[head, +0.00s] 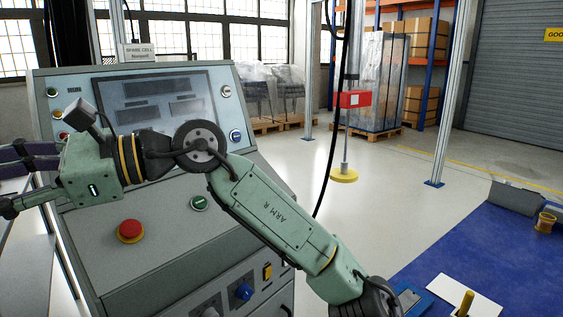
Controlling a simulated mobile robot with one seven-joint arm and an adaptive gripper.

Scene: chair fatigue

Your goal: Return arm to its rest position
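My arm (275,210), marked "ARM R", reaches up from the bottom right of the head view to a round dark joint. From there it bends left across the front of a grey control console (165,262). The green wrist body with a small dark box on top is in front of the console's left side. My gripper (28,160) is at the left edge, with dark finger-like parts running out of the picture. Its tips are cut off, so its opening and any contact are hidden. I see nothing held.
The console has a screen (165,100), a red mushroom button (130,231) and knobs close below the arm. A red box on a post with a yellow foot (343,175) stands behind. Open floor lies beyond.

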